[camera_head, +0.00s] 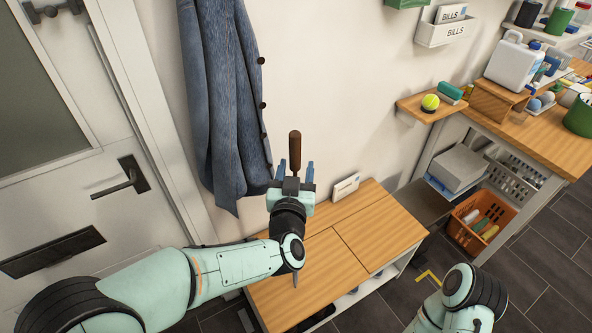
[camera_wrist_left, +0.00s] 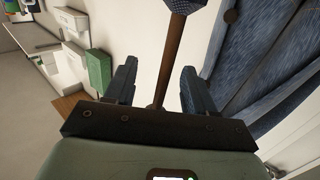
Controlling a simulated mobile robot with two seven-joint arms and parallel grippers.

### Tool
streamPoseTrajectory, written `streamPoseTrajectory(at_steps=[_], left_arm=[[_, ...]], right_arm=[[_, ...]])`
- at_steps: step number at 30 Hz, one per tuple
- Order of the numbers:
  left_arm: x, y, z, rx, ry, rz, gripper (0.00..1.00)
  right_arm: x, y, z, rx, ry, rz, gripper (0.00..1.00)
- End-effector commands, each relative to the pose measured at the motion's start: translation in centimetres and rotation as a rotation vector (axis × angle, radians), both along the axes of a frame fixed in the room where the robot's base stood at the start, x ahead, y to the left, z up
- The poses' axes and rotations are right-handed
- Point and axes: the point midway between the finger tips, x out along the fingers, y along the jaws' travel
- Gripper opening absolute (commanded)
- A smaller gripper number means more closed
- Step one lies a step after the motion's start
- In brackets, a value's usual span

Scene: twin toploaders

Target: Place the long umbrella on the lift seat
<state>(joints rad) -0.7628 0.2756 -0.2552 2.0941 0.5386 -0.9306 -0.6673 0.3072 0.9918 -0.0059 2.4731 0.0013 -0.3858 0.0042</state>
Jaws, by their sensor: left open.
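The long umbrella's brown wooden handle (camera_head: 295,150) stands upright in front of the wall, beyond my left gripper. In the left wrist view the handle (camera_wrist_left: 170,60) runs between the fingers, and a bit of dark blue canopy (camera_wrist_left: 188,5) shows at the top edge. My left gripper (camera_head: 291,174) is open, with a finger on each side of the handle and gaps visible. A small tip shows below my wrist; most of the umbrella is hidden. The wooden bench with the seat panels (camera_head: 375,232) stands below and right of the gripper, its lid closed flat.
A denim coat (camera_head: 222,90) hangs close left of the gripper. A small white card box (camera_head: 345,187) sits at the bench's back edge. A wall shelf with a tennis ball (camera_head: 430,102) and a workbench (camera_head: 550,140) are at right. A door (camera_head: 95,150) is at left.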

Motion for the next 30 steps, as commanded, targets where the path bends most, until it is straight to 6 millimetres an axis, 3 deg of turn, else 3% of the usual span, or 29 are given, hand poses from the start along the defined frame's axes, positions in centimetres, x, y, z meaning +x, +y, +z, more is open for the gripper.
streamPoseTrajectory(at_steps=[5, 18, 24, 30], left_arm=[[-1.3, 0.1, 0.3, -0.004, -0.001, 0.000, 0.54], [-10.2, 0.6, 0.5, -0.002, 0.000, -0.001, 0.54], [-11.9, 0.7, 0.6, -0.001, 0.000, 0.000, 0.54], [-11.9, 0.7, 0.4, 0.002, 0.005, 0.000, 0.54]], right_arm=[[0.0, 0.0, -0.1, 0.000, 0.000, 0.000, 0.54], [-0.9, 0.0, -1.6, 0.000, 0.010, 0.000, 0.54], [-1.0, 0.0, -1.7, 0.001, 0.011, 0.000, 0.54], [-1.0, 0.0, -1.7, 0.001, 0.011, 0.000, 0.54]])
